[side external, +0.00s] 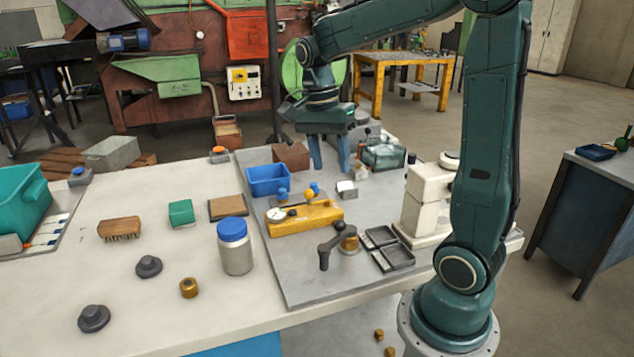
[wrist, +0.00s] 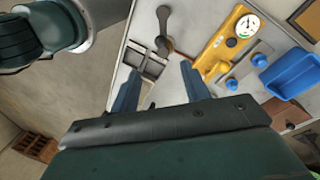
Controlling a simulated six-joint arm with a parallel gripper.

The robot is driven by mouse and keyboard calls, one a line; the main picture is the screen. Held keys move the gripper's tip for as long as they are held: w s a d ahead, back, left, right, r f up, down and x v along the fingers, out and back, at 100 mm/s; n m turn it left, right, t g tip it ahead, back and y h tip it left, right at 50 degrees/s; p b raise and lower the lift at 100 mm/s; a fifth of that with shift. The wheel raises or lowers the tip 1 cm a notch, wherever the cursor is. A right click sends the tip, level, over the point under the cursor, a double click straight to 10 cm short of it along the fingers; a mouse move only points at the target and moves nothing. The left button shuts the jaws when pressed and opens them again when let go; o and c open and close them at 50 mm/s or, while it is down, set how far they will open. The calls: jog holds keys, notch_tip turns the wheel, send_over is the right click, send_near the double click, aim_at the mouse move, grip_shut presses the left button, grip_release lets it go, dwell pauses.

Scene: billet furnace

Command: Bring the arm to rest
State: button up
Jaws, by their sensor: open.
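My gripper (side external: 329,152) hangs above the back part of the grey mat (side external: 295,290), fingers pointing down. Its two blue fingers are apart with nothing between them. In the wrist view my gripper (wrist: 158,90) is also spread and empty. A small silver block (side external: 347,190) lies on the mat in front of and below the fingers. My arm is bent over the bench from its base at the right.
Near the gripper stand a blue bin (side external: 268,180), a yellow gauge unit (side external: 305,217), a crank handle (side external: 335,245), a black divided tray (side external: 383,248) and a white machine (side external: 425,200). A blue-capped jar (side external: 235,247) stands left of the mat.

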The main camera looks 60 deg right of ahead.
jog(key=s+a+r+n+t, duration=0.2)
jog(key=s+a+n+t, duration=0.5)
jog(key=n, duration=1.2)
jog(key=s+a, duration=0.3)
jog(key=a, duration=0.2)
jog(key=shift+r+t, duration=0.3)
jog(key=shift+r, duration=0.05)
jog(key=shift+s, duration=0.1)
